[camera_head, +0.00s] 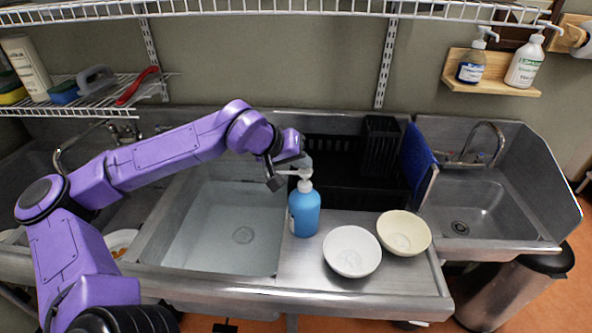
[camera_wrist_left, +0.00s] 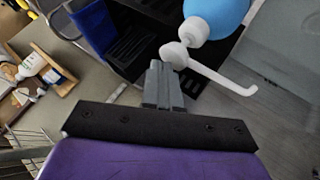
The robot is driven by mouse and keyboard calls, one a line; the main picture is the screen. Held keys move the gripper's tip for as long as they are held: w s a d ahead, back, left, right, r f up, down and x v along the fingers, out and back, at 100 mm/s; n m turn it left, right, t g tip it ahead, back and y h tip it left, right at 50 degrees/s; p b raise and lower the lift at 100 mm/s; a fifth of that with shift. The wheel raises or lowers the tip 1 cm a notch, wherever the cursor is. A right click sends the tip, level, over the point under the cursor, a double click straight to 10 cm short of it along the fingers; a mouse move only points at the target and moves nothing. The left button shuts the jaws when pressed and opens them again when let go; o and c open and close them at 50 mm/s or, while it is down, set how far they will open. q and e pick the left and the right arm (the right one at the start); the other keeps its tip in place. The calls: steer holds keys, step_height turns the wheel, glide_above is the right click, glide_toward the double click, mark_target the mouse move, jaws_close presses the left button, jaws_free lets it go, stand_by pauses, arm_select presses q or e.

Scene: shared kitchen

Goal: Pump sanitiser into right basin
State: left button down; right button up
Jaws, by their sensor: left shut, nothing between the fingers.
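A blue sanitiser bottle (camera_head: 304,212) with a white pump stands upright on the steel drainboard, at the right edge of a water-filled basin (camera_head: 215,235). This basin is the right one of the double sink. The white pump nozzle (camera_head: 290,172) points left, towards that basin. My left gripper (camera_head: 284,175) is shut and empty at the pump head. In the left wrist view, its fingertips (camera_wrist_left: 163,84) are close to the pump head (camera_wrist_left: 176,54), with the nozzle (camera_wrist_left: 225,78) to the right. I cannot tell whether they touch it. My right gripper is not in view.
A white bowl (camera_head: 352,262) and a cream bowl (camera_head: 404,244) sit on the drainboard right of the bottle. A black rack (camera_head: 335,180) stands behind. A separate hand sink (camera_head: 475,205) is at far right. Two pump bottles stand on a wooden wall shelf (camera_head: 490,88).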

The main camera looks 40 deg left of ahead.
mark_target(302, 172)
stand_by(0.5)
arm_select(q)
steer(key=shift+f, duration=0.6)
steer(key=shift+r+p, duration=0.55)
steer(key=shift+p, duration=0.3)
step_height(302, 172, up, 6)
steer(key=p, duration=0.6)
steer(key=shift+r+p, duration=0.15)
steer(key=shift+p, duration=0.15)
